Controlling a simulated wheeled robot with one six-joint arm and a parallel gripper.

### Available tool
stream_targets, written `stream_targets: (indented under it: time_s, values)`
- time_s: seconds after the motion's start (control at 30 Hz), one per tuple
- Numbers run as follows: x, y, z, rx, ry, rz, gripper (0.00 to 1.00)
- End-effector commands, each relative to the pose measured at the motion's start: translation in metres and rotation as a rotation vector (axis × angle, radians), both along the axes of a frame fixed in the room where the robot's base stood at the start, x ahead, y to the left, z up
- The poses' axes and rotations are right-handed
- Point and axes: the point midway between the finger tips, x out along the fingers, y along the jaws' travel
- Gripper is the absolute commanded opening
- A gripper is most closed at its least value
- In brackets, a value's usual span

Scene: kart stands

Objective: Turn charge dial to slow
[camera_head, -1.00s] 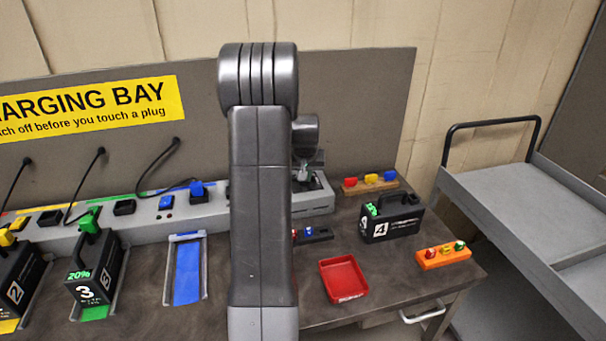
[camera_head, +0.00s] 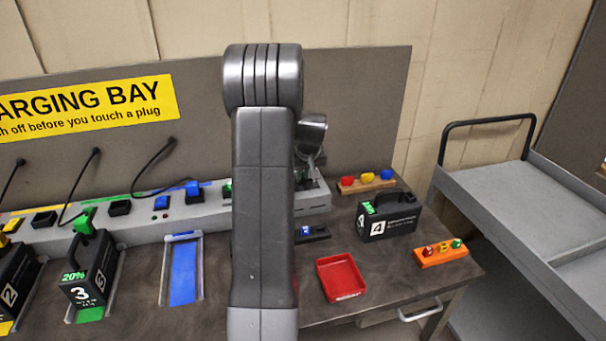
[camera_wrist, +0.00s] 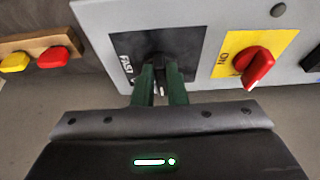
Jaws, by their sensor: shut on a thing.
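The charge dial (camera_wrist: 161,88) is a small black knob with a white mark, on a black plate (camera_wrist: 182,47) lettered FAST at its left side in the wrist view. My gripper (camera_wrist: 160,76) has its two green fingers closed on either side of the knob. The fingers hide much of the dial. The white mark shows between them, towards the bottom of the picture. No SLOW lettering is readable.
A red switch (camera_wrist: 255,66) on a yellow plate is just right of the dial. Red and yellow pieces on a wooden block (camera_wrist: 45,42) lie at left. The grey charger strip (camera_head: 311,200) runs along the bench, with a red tray (camera_head: 341,278) and battery 4 (camera_head: 390,216) in front.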

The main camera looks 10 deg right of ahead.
Motion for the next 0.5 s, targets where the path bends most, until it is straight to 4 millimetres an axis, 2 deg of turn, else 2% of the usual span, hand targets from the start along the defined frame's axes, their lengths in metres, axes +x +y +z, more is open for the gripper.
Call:
stream_targets:
  time_s: [0.03,0.13,0.5]
  values:
    - [0.0006,-0.0003,0.0010,-0.003,-0.002,0.001,0.16]
    - [0.0005,-0.0002,0.0009,-0.002,-0.002,0.001,0.34]
    - [-0.0016,-0.0002,0.0051,-0.001,-0.001,0.001,0.34]
